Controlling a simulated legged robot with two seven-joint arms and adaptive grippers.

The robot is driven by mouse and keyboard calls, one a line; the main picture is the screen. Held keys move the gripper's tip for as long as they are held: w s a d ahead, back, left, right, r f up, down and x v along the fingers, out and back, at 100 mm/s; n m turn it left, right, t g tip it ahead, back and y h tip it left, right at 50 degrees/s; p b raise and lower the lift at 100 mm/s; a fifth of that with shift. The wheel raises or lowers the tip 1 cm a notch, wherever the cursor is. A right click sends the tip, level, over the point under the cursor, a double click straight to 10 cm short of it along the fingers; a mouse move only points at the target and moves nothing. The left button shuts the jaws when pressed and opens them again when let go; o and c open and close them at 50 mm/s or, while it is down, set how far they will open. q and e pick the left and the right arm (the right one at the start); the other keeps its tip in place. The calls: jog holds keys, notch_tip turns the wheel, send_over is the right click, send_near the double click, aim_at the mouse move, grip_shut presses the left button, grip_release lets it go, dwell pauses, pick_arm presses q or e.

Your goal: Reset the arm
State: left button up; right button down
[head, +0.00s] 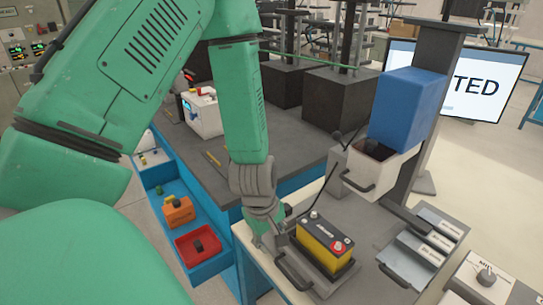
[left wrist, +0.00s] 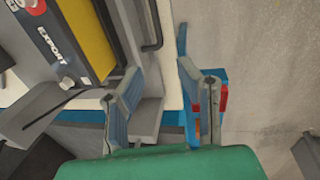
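My left arm reaches in from the left in the head view. Its gripper (head: 268,243) points down beside the left side of a yellow and black battery (head: 322,243). In the left wrist view the fingers of this gripper (left wrist: 160,95) are spread apart with nothing held between them. The battery (left wrist: 88,38) lies to the left of the fingers there, only partly in the picture. In the head view the battery sits upright on a grey plate with a handle, and its red terminal faces up. My right gripper is not in view.
A blue and white machine (head: 405,110) on a post stands behind the battery. Grey blocks (head: 425,247) lie to its right on the bench. A blue shelf at left holds a red bin (head: 198,246) and an orange box (head: 179,212). A screen (head: 470,85) stands at the back right.

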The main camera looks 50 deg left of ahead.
pick_arm(q)
jog(key=shift+d+r, duration=0.1)
jog(key=shift+d, duration=0.45)
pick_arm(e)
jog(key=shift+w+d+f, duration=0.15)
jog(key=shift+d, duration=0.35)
